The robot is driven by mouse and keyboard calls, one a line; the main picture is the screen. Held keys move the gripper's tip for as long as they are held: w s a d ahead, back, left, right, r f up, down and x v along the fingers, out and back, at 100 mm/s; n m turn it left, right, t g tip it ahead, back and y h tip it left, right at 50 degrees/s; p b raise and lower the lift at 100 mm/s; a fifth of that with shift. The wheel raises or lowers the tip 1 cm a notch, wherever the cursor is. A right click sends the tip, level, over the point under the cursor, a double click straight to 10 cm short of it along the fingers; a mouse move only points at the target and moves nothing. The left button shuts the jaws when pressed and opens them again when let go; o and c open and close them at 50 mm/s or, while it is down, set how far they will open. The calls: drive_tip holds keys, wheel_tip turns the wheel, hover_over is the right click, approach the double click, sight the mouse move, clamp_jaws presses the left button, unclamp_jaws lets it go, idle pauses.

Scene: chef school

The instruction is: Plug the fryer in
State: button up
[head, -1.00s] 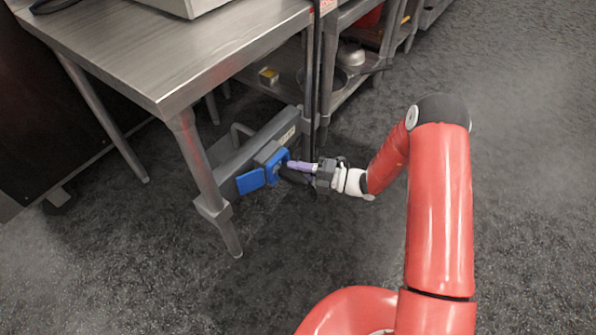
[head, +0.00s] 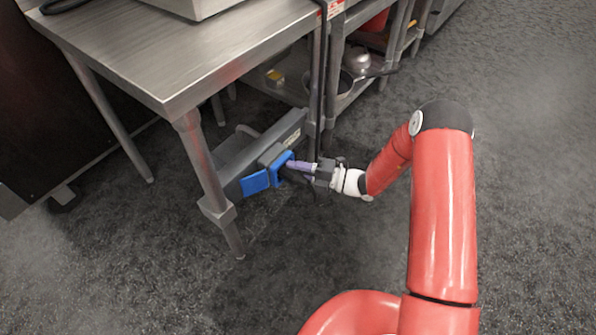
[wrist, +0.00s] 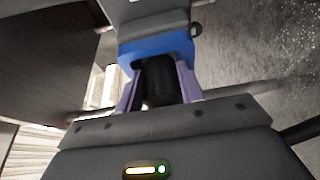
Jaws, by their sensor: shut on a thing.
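My gripper (head: 297,168) is at a blue socket (head: 283,166) under the steel table, its purple fingers shut on a black plug. In the wrist view the black plug (wrist: 160,80) sits between the two purple fingers, with its far end against the blue socket (wrist: 155,46). Whether the plug is seated inside the socket cannot be told, as the gripper and plug body hide the contact. A blue flap (head: 255,183) stands open to the left of the socket. The socket is on a grey rail (head: 240,160) between the table legs. The fryer cannot be made out for sure.
The steel table (head: 170,60) is above and left of my gripper, with a front leg (head: 208,185) near the socket. A dark cable (head: 322,90) hangs down by the shelf corner. A pan and pot (head: 358,62) are on a low shelf. The floor at right is clear.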

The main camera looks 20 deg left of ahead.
sight(302, 177)
idle(0.6)
drive_tip(key=shift+s+d+p, duration=0.3)
drive_tip(key=shift+d+p, duration=0.05)
drive_tip(key=shift+d, duration=0.3)
drive_tip(key=shift+s+d+p, duration=0.25)
drive_tip(key=shift+d+p, duration=0.05)
drive_tip(key=shift+d, duration=0.35)
drive_tip(key=shift+p, duration=0.3)
idle(0.5)
drive_tip(key=shift+w+a, duration=0.3)
drive_tip(key=shift+a, duration=0.4)
drive_tip(key=shift+w+a, duration=0.3)
drive_tip(key=shift+a, duration=0.4)
idle(1.7)
drive_tip(key=shift+d, duration=0.15)
drive_tip(key=shift+s+d+p, duration=0.35)
drive_tip(key=shift+s+d, duration=0.05)
drive_tip(key=shift+d, duration=0.45)
drive_tip(key=shift+s+d+p, duration=0.3)
drive_tip(key=shift+s+d, duration=0.05)
drive_tip(key=shift+d, duration=0.45)
idle(0.4)
